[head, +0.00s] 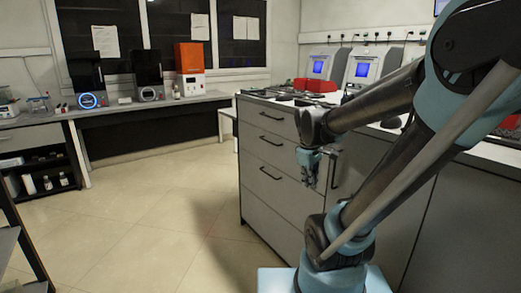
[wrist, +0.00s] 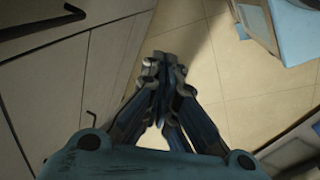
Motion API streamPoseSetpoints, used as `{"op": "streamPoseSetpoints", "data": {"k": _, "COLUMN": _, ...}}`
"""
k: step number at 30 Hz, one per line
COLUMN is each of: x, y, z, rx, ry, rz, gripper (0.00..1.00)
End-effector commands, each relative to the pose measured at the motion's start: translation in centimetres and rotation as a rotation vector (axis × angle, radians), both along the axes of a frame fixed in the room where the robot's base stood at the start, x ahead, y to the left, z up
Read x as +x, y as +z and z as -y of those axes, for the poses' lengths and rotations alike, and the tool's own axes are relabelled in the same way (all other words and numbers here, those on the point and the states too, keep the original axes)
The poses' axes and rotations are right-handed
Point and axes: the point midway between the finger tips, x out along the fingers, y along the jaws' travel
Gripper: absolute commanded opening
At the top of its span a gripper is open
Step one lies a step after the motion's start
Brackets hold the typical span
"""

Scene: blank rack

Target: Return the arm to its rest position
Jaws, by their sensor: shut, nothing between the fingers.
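My gripper (head: 321,186) hangs from my arm in front of the grey drawer cabinet (head: 268,204) in the head view and points down. In the wrist view my gripper (wrist: 158,62) has its fingertips together, with nothing between them. Below the fingertips is the tiled floor (wrist: 215,45). My arm is folded across the right side of the head view, with the forearm reaching left over the counter's edge. The gripper appears apart from the cabinet front.
The cabinet's drawer handle (wrist: 45,22) lies left of my gripper in the wrist view. Red boxes (head: 315,85) and two machines with blue screens (head: 362,69) stand on the counter. A bench (head: 125,108) stands at the back. The floor (head: 125,230) at left is clear.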

Motion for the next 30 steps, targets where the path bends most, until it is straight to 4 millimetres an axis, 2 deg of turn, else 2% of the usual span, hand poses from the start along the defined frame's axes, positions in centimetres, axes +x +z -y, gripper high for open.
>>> {"op": "streamPoseSetpoints", "data": {"k": 1, "x": -1.2, "y": -0.4, "z": 0.4, "rx": 0.017, "ry": -0.056, "rz": 0.007, "gripper": 0.0}}
{"op": "streamPoseSetpoints", "data": {"k": 6, "x": -4.6, "y": -1.5, "z": 1.1, "rx": 0.08, "ry": -0.255, "rz": 0.028, "gripper": 0.0}}
{"op": "streamPoseSetpoints", "data": {"k": 15, "x": -9.5, "y": -4.2, "z": 1.6, "rx": 0.186, "ry": -0.587, "rz": 0.059, "gripper": 0.0}}
{"op": "streamPoseSetpoints", "data": {"k": 21, "x": -11.0, "y": -5.4, "z": 1.6, "rx": 0.227, "ry": -0.712, "rz": 0.067, "gripper": 0.0}}
{"op": "streamPoseSetpoints", "data": {"k": 30, "x": -11.3, "y": -5.6, "z": 1.6, "rx": 0.235, "ry": -0.736, "rz": 0.069, "gripper": 0.0}}
